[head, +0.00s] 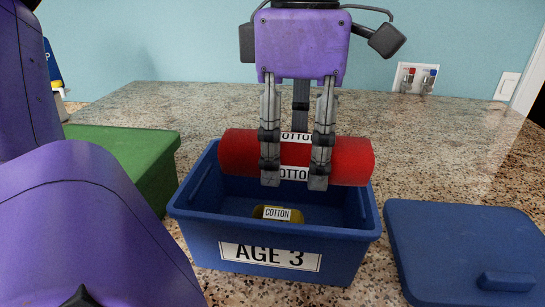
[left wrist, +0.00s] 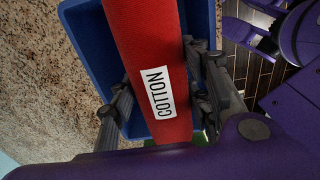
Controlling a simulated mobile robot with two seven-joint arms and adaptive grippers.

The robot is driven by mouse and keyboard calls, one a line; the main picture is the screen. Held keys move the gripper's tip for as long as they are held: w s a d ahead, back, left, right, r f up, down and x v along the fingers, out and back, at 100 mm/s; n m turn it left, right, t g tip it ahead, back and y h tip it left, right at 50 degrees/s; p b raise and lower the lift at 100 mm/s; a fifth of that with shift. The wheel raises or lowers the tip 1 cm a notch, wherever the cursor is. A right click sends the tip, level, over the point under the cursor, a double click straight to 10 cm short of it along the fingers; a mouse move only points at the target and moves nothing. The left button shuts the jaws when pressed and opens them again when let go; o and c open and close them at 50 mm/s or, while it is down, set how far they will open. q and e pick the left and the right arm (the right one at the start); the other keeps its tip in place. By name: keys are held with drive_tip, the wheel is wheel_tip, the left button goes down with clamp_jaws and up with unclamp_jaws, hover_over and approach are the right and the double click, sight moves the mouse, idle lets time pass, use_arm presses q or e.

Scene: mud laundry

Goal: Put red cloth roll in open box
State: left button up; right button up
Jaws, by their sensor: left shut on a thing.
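The red cloth roll (head: 347,160) has white labels reading COTTON and lies level across the picture in the head view. My left gripper (head: 294,182) is shut on the roll near its middle, with its fingers pointing down. The open blue box (head: 205,238), labelled AGE 3, is below the roll, which is over the box's back part. The left wrist view shows the roll (left wrist: 148,60) between the fingers (left wrist: 160,98) and the blue box (left wrist: 88,50) behind it. My right gripper is not in view.
A small yellow roll (head: 264,212) labelled COTTON lies inside the box. A blue lid (head: 455,245) lies on the granite counter (head: 440,150) to the right. A green box (head: 130,150) stands to the left. Wall taps (head: 415,78) are at the back.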

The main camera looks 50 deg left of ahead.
sight(283, 158)
use_arm(q)
drive_tip(key=shift+s+a+f+p, duration=0.1)
drive_tip(key=shift+a+f+p, duration=0.4)
drive_tip(key=shift+a+f, duration=0.6)
drive_tip(key=shift+f, duration=0.05)
drive_tip(key=shift+a+f, duration=0.1)
drive_tip(key=shift+f, duration=0.15)
wheel_tip(283, 158, down, 4)
drive_tip(key=shift+a+r+p, duration=0.15)
drive_tip(key=shift+r+p, duration=0.05)
drive_tip(key=shift+p, duration=0.25)
drive_tip(key=shift+f, duration=0.6)
drive_tip(key=o, duration=1.2)
drive_tip(key=shift+o, duration=0.2)
